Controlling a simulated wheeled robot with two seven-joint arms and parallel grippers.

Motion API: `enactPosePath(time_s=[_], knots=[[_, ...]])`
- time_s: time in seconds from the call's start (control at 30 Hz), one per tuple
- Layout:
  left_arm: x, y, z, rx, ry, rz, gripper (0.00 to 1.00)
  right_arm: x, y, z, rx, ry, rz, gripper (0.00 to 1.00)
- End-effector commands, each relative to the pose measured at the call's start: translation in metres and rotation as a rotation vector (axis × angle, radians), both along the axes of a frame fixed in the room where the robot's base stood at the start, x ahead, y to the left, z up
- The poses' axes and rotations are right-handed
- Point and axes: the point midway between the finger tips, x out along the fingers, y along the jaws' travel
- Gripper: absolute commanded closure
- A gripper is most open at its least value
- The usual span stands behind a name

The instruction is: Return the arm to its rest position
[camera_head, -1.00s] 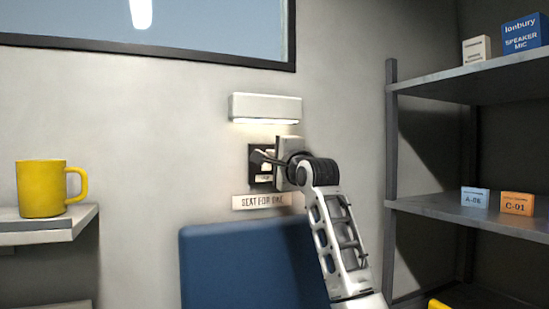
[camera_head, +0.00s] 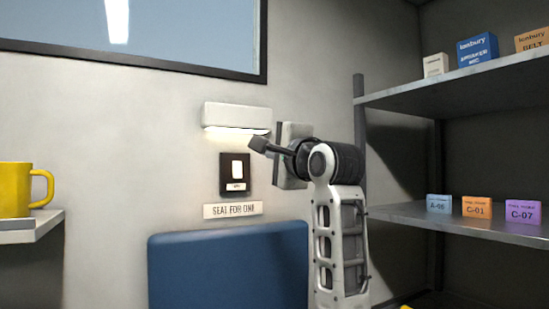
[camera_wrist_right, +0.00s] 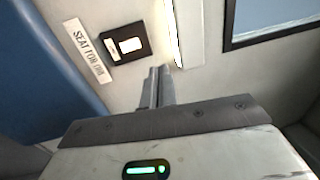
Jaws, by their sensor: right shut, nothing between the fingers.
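My right arm rises from the bottom centre-right in the head view, and its gripper (camera_head: 257,144) points left towards the wall. In the right wrist view the right gripper (camera_wrist_right: 157,76) is shut with its fingers together and nothing between them. A dark switch plate with a white rocker (camera_head: 236,171) is on the wall, below and left of the gripper and apart from it. The switch also shows in the right wrist view (camera_wrist_right: 130,45). A lit white wall lamp (camera_head: 236,117) is above the switch. My left gripper is not in view.
A blue seat back (camera_head: 230,265) stands below the "SEAT FOR ONE" sign (camera_head: 233,210). A metal shelf (camera_head: 465,222) at right holds small labelled boxes. A yellow mug (camera_head: 17,190) stands on a ledge at left. A window (camera_head: 190,35) is above.

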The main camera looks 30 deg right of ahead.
Motion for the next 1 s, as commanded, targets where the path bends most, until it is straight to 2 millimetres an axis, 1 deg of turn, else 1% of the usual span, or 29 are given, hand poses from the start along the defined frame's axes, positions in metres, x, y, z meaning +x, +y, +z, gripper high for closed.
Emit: enactPosePath(time_s=[0.03,0.1,0.2,0.67,0.73,0.77,0.87,0.97,1.0], knots=[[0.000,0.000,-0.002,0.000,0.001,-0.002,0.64,-0.005,0.000,0.000,0.000,-0.003,0.000,1.00],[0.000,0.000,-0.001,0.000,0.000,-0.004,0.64,-0.009,0.000,0.001,0.000,-0.002,0.000,1.00],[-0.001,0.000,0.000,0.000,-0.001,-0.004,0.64,-0.012,0.000,0.002,0.000,0.000,0.000,1.00],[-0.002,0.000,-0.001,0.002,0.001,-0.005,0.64,-0.011,0.000,0.002,0.000,0.000,0.000,1.00],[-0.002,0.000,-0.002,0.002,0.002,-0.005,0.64,-0.009,0.001,-0.002,-0.007,0.005,-0.001,1.00],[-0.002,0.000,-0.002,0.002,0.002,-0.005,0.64,-0.007,0.002,-0.006,-0.015,0.012,-0.003,1.00],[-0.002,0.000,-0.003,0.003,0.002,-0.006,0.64,0.007,0.006,-0.038,-0.082,0.052,-0.012,1.00],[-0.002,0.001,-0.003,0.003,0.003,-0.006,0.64,0.026,0.015,-0.098,-0.211,0.121,-0.018,1.00],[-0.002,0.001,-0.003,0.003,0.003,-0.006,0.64,0.033,0.020,-0.127,-0.273,0.152,-0.019,1.00]])
